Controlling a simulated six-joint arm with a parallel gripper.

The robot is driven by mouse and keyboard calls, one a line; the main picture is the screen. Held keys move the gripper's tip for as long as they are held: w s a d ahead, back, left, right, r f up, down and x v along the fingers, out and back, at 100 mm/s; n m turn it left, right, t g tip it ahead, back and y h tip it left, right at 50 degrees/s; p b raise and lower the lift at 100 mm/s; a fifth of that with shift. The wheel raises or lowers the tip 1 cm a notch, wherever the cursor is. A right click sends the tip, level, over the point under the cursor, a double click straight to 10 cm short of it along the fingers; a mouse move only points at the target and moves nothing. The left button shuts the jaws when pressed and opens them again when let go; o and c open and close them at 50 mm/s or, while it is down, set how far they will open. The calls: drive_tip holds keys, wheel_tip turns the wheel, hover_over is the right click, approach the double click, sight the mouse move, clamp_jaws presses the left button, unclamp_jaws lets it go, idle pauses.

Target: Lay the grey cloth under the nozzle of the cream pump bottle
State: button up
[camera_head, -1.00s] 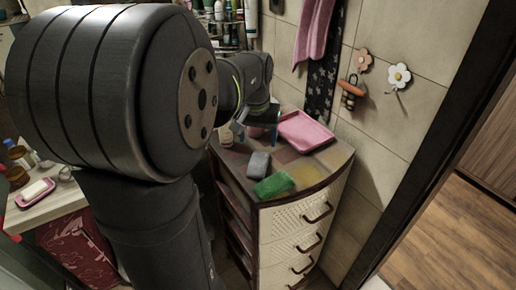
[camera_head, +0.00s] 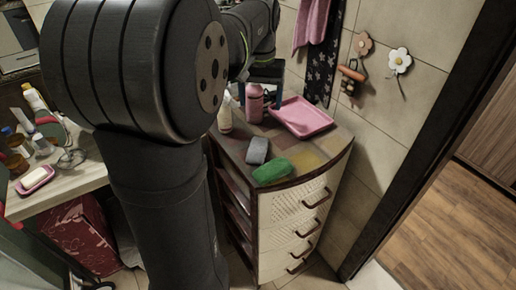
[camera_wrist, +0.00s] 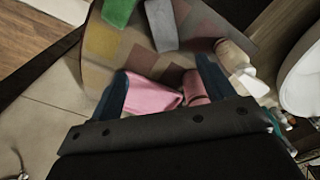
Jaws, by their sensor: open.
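The grey cloth (camera_head: 257,151) lies as a small folded block on the cabinet top, behind a green one; it also shows in the wrist view (camera_wrist: 161,25). The cream pump bottle (camera_head: 225,112) stands at the cabinet's left back edge, partly hidden by my arm; in the wrist view it is at the right (camera_wrist: 233,58). I cannot make out its nozzle clearly. My gripper (camera_head: 262,80) is open and empty above the back of the cabinet, near a pink bottle. In the wrist view its blue fingers (camera_wrist: 167,80) stand apart, with pink things below between them.
The pink bottle (camera_head: 254,103) and a pink tray (camera_head: 302,117) stand at the back of the cabinet. The green block (camera_head: 272,170) lies near the front edge. The right front of the cabinet top (camera_head: 325,150) is clear. The wall is close behind.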

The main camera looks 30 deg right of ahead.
hover_over(258, 145)
drive_tip(key=f, duration=1.1)
drive_tip(key=shift+s+d+f, duration=0.1)
drive_tip(key=shift+s+d, duration=0.15)
drive_tip(key=shift+s, duration=0.05)
drive_tip(key=shift+w+a+f, duration=0.15)
drive_tip(key=shift+w+f, duration=0.05)
drive_tip(key=shift+f, duration=1.2)
drive_tip(key=shift+w+a+f, duration=0.1)
drive_tip(key=shift+w+f, duration=0.05)
drive_tip(key=shift+f, duration=1.2)
drive_tip(key=c, duration=1.1)
drive_tip(key=shift+r, duration=0.15)
drive_tip(key=shift+c, duration=0.2)
